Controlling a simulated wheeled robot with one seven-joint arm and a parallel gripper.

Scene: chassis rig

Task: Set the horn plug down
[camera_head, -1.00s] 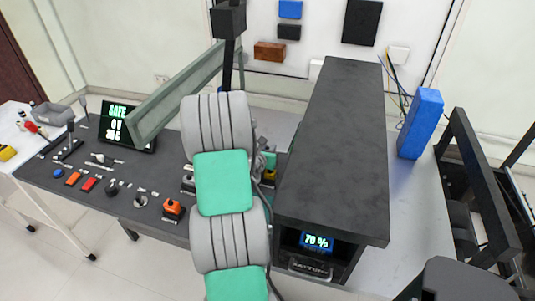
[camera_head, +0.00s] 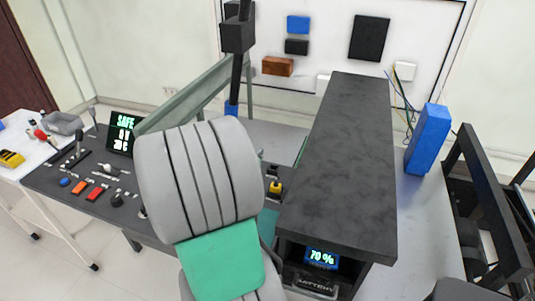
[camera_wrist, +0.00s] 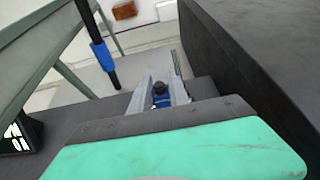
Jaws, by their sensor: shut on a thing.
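In the wrist view my gripper (camera_wrist: 161,94) is shut on a small blue and black plug (camera_wrist: 160,98), which I take to be the horn plug. The grey fingers stand on either side of it. The plug is in front of a pale grey surface, beside the dark box's wall; I cannot tell whether it touches anything beneath. My wrist's green pad and dark edge hide the space below it. In the head view my gripper and the plug are hidden behind my grey and green arm.
A long dark box (camera_head: 345,150) with a 70% display stands right of my arm. A black post with a blue sleeve (camera_wrist: 100,52) and a green-grey rail (camera_wrist: 32,22) are to the left. A dark bench (camera_head: 50,180) carries switches. A blue block (camera_head: 428,140) stands at right.

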